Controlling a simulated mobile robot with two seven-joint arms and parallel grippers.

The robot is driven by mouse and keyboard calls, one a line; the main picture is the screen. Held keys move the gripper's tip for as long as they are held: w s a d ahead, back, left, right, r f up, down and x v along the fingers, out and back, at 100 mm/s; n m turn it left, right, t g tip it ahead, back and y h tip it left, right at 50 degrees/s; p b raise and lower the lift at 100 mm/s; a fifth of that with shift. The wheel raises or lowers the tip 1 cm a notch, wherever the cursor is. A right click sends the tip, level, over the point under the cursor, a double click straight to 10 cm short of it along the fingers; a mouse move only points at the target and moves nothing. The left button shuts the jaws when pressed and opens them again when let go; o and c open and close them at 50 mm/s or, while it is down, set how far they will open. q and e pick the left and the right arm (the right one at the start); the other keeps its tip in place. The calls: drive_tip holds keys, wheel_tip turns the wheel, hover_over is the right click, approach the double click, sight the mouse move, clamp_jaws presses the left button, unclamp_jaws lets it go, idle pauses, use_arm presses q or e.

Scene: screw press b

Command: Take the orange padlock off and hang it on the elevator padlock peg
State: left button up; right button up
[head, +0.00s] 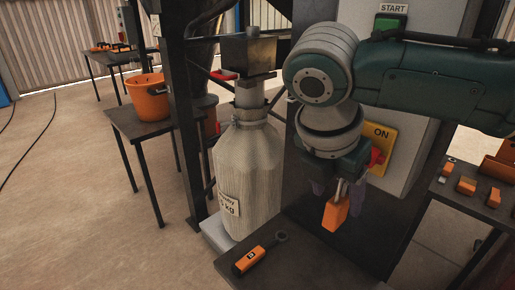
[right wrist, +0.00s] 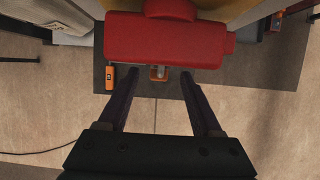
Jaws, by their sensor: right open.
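The orange padlock (head: 335,214) shows below my right wrist in the head view, body down, with its grey shackle above. My right gripper (head: 338,192) points down and is open, its dark fingers on either side of the padlock. Whether the shackle still hangs on the red switch (head: 376,157) is hidden. I cannot make out the elevator padlock peg. My left gripper is not in view.
A dark table (head: 300,262) below carries an orange-and-black tool (head: 258,255). A filled sack (head: 247,180) stands left of the gripper. A yellow ON plate (head: 384,140) is close behind my wrist. A side table (head: 490,212) at right holds several orange pieces.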

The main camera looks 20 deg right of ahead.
sight(335, 200)
drive_tip(key=x, duration=0.4)
drive_tip(key=shift+b, duration=0.4)
clamp_jaws()
idle(0.7)
